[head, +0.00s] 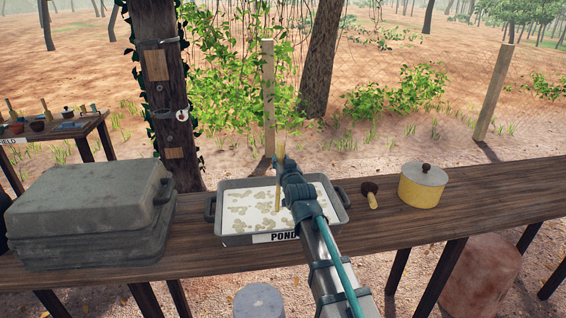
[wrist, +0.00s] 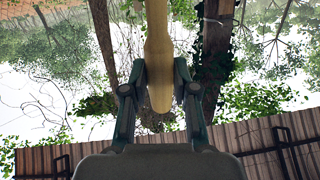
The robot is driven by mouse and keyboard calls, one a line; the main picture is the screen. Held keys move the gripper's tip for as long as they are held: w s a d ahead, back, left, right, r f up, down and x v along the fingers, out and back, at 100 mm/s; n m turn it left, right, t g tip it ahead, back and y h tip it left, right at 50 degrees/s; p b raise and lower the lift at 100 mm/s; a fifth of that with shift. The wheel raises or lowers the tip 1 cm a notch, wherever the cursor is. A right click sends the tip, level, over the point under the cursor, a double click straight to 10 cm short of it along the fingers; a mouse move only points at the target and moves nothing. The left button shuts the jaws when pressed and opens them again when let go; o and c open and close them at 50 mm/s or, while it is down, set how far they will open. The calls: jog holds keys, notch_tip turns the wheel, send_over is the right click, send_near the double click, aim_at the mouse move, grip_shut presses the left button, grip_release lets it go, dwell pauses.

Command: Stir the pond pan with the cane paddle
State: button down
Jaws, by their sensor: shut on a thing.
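The pond pan (head: 233,239) is a grey rectangular tray labelled "POND" on the wooden bench. It holds white liquid with beige clumps. The tan cane paddle (head: 281,146) stands roughly upright over the pan. Its lower end shows against the white liquid; I cannot tell how deep it reaches. My gripper (head: 284,172) is above the pan and shut on the paddle. In the wrist view the paddle (wrist: 157,50) sits between the two fingers (wrist: 158,88). My arm hides the pan's front right part.
Grey stacked cases (head: 95,205) stand left of the pan on the bench (head: 400,230). A dark-headed, short-handled tool (head: 371,194) and a yellow lidded pot (head: 423,186) are to the right. A post (head: 165,90) rises behind the bench. The bench's far right is clear.

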aim_at(283, 146)
jog(key=shift+r, duration=0.1)
jog(key=shift+w+d+r+p, duration=0.15)
jog(key=shift+r+p, duration=0.3)
jog(key=shift+r, duration=0.8)
jog(key=shift+w+r+p, duration=0.2)
jog(key=shift+r+p, duration=0.25)
jog(key=shift+r, duration=0.8)
jog(key=shift+w+d+r+p, duration=0.15)
jog(key=shift+r+p, duration=0.3)
jog(key=shift+r, duration=0.8)
jog(key=shift+r+p, duration=0.8)
jog(key=shift+r, duration=1.2)
